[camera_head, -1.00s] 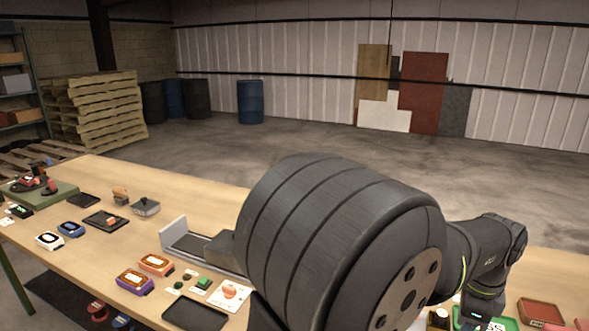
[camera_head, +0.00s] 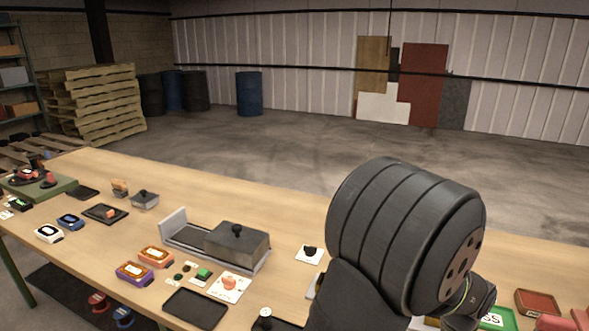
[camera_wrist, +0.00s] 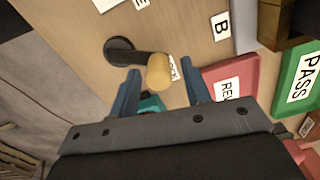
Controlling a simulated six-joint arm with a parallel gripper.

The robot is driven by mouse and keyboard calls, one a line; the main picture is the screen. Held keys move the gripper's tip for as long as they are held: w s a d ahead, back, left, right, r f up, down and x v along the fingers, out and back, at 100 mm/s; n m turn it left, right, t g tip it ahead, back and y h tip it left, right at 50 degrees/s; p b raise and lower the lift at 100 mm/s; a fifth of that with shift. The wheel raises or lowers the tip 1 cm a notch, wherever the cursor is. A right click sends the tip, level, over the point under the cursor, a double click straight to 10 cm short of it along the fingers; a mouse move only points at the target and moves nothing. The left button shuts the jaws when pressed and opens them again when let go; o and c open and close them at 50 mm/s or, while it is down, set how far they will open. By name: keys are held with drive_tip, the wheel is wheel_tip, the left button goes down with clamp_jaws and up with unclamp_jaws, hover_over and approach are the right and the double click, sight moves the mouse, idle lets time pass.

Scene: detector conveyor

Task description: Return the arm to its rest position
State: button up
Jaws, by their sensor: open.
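My arm (camera_head: 400,240) stands at the right of the table in the head view, its large dark joint in front of the table's right part. My gripper (camera_wrist: 166,82) shows in the wrist view with its two blue fingers apart and nothing held between them. A yellow knob (camera_wrist: 159,73) on a dark round base (camera_wrist: 120,50) shows just beyond the fingertips; I cannot tell its distance from them. The gripper itself is hidden behind my arm in the head view.
A grey box with a black knob (camera_head: 237,243) sits on a track on the table. A black tray (camera_head: 196,308) lies in front of it. A green PASS tray (camera_wrist: 301,85) and a red tray (camera_wrist: 232,90) lie near the gripper. Bare wood lies behind the box.

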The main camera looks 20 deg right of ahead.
drive_tip(key=shift+w+f+n, duration=0.2)
drive_tip(key=shift+n, duration=0.2)
drive_tip(key=shift+w+a+n, duration=0.15)
drive_tip(key=shift+w+n, duration=0.25)
drive_tip(key=shift+n, duration=0.5)
drive_tip(key=n, duration=0.1)
drive_tip(key=w+n, duration=0.1)
drive_tip(key=n, duration=0.1)
drive_tip(key=shift+w+a, duration=0.15)
drive_tip(key=shift+a, duration=0.25)
drive_tip(key=n, duration=0.1)
drive_tip(key=w+a+n, duration=0.1)
drive_tip(key=n, duration=0.1)
drive_tip(key=shift+a+r+n, duration=0.1)
drive_tip(key=shift+n, duration=0.2)
drive_tip(key=n, duration=0.1)
drive_tip(key=a+n, duration=0.1)
drive_tip(key=shift+w+n, duration=0.25)
drive_tip(key=shift+n, duration=0.15)
drive_tip(key=shift+r, duration=0.65)
